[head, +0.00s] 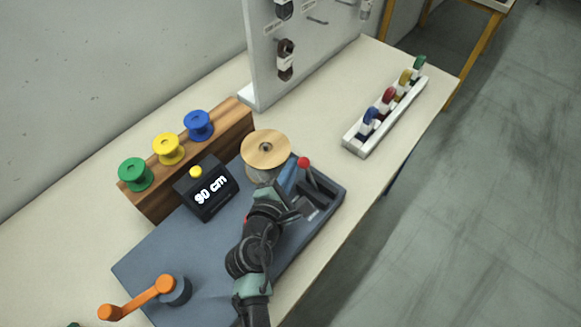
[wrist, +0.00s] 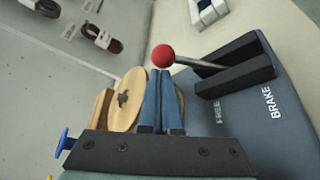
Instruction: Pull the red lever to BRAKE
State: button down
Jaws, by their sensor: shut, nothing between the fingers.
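The lever has a red ball knob (head: 303,162) on a thin metal rod that rises from a dark slotted housing (head: 318,194) on the blue-grey base plate. In the wrist view the red knob (wrist: 163,56) shows just beyond my fingertips, and its rod slants right into the housing (wrist: 235,75). The label BRAKE is printed on the plate beside the housing's nearer end; a second label, partly hidden, reads FREE at the other end. My gripper (head: 296,186) is shut and empty, beside the lever. Its blue fingers (wrist: 162,75) lie together; contact with the knob is unclear.
A wooden spool (head: 265,148) stands close left of my gripper. A black display (head: 206,190) reads 90 cm. An orange crank (head: 140,297) is at the front left. Green, yellow and blue spools (head: 168,149) sit on a wooden block. A white rack (head: 385,118) stands right.

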aim_at(307, 168)
jog(key=shift+s, duration=0.1)
dwell(0.3)
jog(key=shift+s+d+r+b, duration=0.1)
jog(key=shift+d+r+b, duration=0.1)
jog(key=shift+b, duration=0.2)
